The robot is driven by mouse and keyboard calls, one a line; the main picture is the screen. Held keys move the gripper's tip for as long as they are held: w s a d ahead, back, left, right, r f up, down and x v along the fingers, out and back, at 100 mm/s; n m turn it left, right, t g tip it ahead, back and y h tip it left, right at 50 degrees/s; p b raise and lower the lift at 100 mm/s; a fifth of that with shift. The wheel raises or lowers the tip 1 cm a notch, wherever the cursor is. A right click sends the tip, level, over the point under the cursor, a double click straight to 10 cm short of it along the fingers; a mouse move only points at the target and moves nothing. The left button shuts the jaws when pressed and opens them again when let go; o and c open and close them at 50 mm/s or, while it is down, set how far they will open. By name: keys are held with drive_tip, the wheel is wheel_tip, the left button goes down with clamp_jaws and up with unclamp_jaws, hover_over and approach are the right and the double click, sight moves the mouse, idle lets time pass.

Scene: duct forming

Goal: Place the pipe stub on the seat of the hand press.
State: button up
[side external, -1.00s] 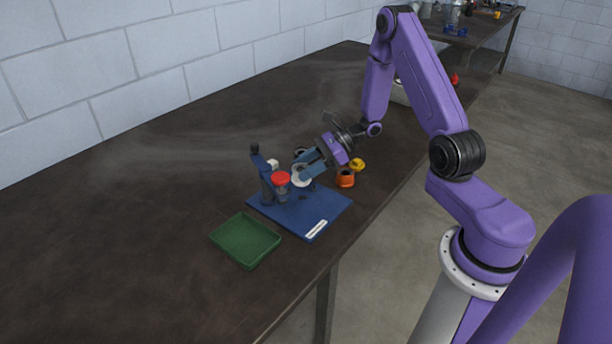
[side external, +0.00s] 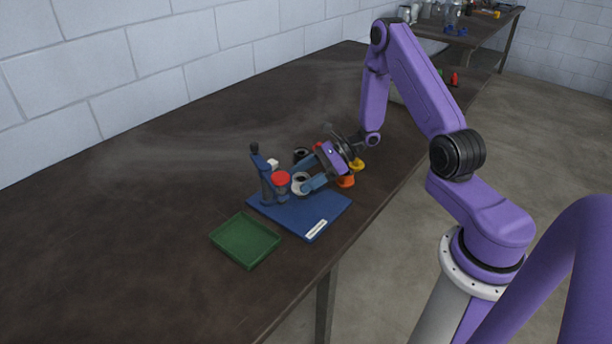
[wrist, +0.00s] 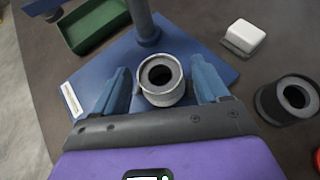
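The pipe stub (side external: 299,187) is a pale ring-shaped piece with a dark bore. In the wrist view the pipe stub (wrist: 162,92) stands upright in front of the press column. My gripper (side external: 310,174) has its blue fingers spread around the stub; in the wrist view my gripper (wrist: 160,88) shows a gap on each side of it. The blue hand press (side external: 265,184) has a red-topped part (side external: 281,178) just left of the stub. The seat is hidden, so I cannot tell exactly how the stub rests on it.
A green tray (side external: 245,241) lies in front of the press's blue base plate (side external: 318,209). A dark ring (wrist: 288,98) and a white block (wrist: 244,37) stand near the base. Orange (side external: 346,182) and yellow (side external: 358,165) pieces are right of my gripper. The left table area is clear.

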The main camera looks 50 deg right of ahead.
drive_tip(key=shift+r, duration=0.15)
drive_tip(key=v, duration=1.1)
drive_tip(key=shift+s+d+r, duration=0.15)
drive_tip(key=shift+d, duration=0.1)
drive_tip(key=shift+s+r, duration=0.1)
drive_tip(key=s+a+r+n+g+h, duration=0.1)
drive_tip(key=s+a+r+n+g, duration=0.2)
drive_tip(key=s+a+n+g, duration=0.35)
drive_tip(key=s+a+r+n+g+h, duration=0.1)
drive_tip(key=s+a+r+n+g, duration=0.25)
drive_tip(key=a+n, duration=0.65)
drive_tip(key=s+a+r+n+t+h, duration=0.1)
drive_tip(key=s+r+n+h, duration=0.1)
drive_tip(key=s+n+h, duration=0.2)
drive_tip(key=s+a+r+n+t+h, duration=0.2)
drive_tip(key=s+n, duration=0.8)
drive_tip(key=n, duration=0.7)
drive_tip(key=shift+a+r+h, duration=0.2)
drive_tip(key=shift+r+h, duration=0.15)
drive_tip(key=shift+h, duration=0.55)
